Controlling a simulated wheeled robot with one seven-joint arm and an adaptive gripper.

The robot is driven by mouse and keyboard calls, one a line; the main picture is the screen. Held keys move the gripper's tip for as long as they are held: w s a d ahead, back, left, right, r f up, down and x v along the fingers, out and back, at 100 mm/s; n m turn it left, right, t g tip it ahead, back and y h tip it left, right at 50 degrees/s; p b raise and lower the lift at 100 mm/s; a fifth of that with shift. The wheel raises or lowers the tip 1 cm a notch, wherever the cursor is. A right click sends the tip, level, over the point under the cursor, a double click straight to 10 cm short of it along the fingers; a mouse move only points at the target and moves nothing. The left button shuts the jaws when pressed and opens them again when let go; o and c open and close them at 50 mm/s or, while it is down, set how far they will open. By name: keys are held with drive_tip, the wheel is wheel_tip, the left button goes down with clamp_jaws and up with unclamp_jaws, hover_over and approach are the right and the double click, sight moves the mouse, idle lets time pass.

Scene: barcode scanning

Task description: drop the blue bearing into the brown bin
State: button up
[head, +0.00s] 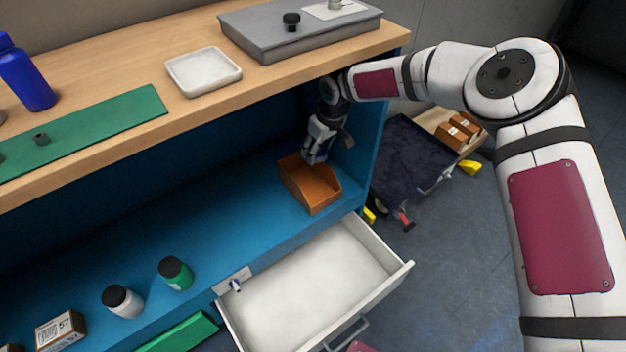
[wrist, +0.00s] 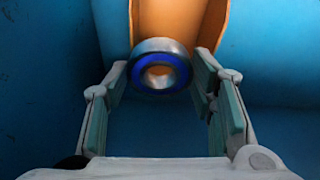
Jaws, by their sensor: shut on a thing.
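The brown bin (head: 322,197) stands on the blue lower shelf at its right end, under the wooden top. My gripper (head: 312,158) reaches down under the top, its tips at the bin's far end. In the wrist view my gripper (wrist: 161,68) is shut on the blue bearing (wrist: 160,69), a metal ring with a blue inner band, held between the fingertips. The brown bin (wrist: 165,22) shows behind the bearing at the top of that view. In the head view the fingers hide the bearing. I cannot tell how high it is above the bin floor.
The wooden top (head: 120,75) runs close above my wrist, and the blue side panel (head: 367,140) stands just right of the bin. An open white drawer (head: 310,285) juts out below. A green-labelled jar (head: 176,273) and a white jar (head: 122,301) stand left on the shelf.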

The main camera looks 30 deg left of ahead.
drive_tip(key=shift+s+a+f+b, duration=0.15)
drive_tip(key=shift+a+f+b, duration=0.2)
drive_tip(key=shift+a+f, duration=0.1)
wheel_tip(320, 180, down, 5)
drive_tip(key=shift+d+r+b, duration=0.1)
drive_tip(key=shift+d+b, duration=0.05)
drive_tip(key=shift+b, duration=0.9)
drive_tip(key=o, duration=1.4)
drive_tip(key=shift+o, duration=0.2)
drive_tip(key=v, duration=0.5)
drive_tip(key=shift+d+r, duration=0.15)
drive_tip(key=shift+d, duration=0.25)
drive_tip(key=s+d, duration=0.3)
drive_tip(key=d, duration=0.7)
drive_tip(key=shift+s+d, duration=0.25)
drive_tip(key=shift+d, duration=0.15)
drive_tip(key=shift+d, duration=0.1)
